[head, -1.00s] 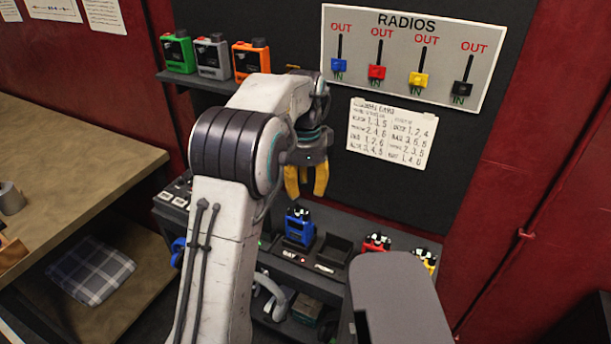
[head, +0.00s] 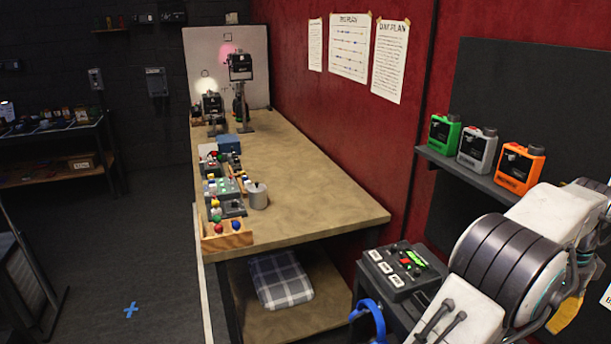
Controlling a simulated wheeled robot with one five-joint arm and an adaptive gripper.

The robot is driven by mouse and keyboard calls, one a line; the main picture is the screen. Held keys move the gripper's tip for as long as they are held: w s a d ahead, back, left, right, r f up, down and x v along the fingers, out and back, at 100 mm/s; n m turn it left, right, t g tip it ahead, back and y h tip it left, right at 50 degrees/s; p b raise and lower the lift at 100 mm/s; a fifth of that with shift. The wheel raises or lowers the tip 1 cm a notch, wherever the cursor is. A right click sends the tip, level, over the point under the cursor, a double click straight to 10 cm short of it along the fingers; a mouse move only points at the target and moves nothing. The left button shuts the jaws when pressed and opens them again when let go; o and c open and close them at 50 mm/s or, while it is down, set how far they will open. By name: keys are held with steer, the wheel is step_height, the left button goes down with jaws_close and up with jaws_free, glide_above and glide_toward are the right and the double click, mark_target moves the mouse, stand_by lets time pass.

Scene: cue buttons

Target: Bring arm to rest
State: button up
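My arm (head: 505,262) shows at the lower right, white with dark ribbed bands at the joint. It is bent, and its far end runs off the right edge. One yellow finger of my gripper (head: 567,310) shows behind the arm at the right edge. The rest of the gripper is hidden or cut off, so I cannot tell whether it is open or shut. I see nothing held in the visible part.
A shelf with green (head: 444,133), grey (head: 477,147) and orange (head: 520,167) radios is beside my arm. A button box (head: 402,268) sits below it. A long wooden workbench (head: 318,190) runs to the back. Open floor (head: 150,240) lies left, with a blue cross.

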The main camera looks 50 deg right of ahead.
steer(key=f+n, duration=0.2)
steer(key=n, duration=0.1)
steer(key=f+n, duration=0.2)
steer(key=n, duration=0.1)
steer(key=f+n, duration=0.2)
steer(key=shift+w+a+n, duration=0.1)
steer(key=shift+a+n, duration=0.25)
steer(key=shift+n, duration=0.05)
steer(key=w+a+n, duration=1.1)
steer(key=w+a, duration=0.7)
steer(key=w, duration=0.3)
steer(key=w+a+r+n+t, duration=0.1)
steer(key=w+a+r+n, duration=0.1)
steer(key=a+n, duration=0.3)
steer(key=w+a+r+n+t, duration=0.2)
steer(key=w+a+n, duration=0.3)
steer(key=a, duration=0.7)
steer(key=w+a+r+n+t, duration=0.1)
steer(key=w+a+r+n, duration=0.1)
steer(key=a+n, duration=0.3)
steer(key=shift+w+a+r+t, duration=0.3)
steer(key=shift+w+a, duration=0.5)
steer(key=shift+a, duration=1.1)
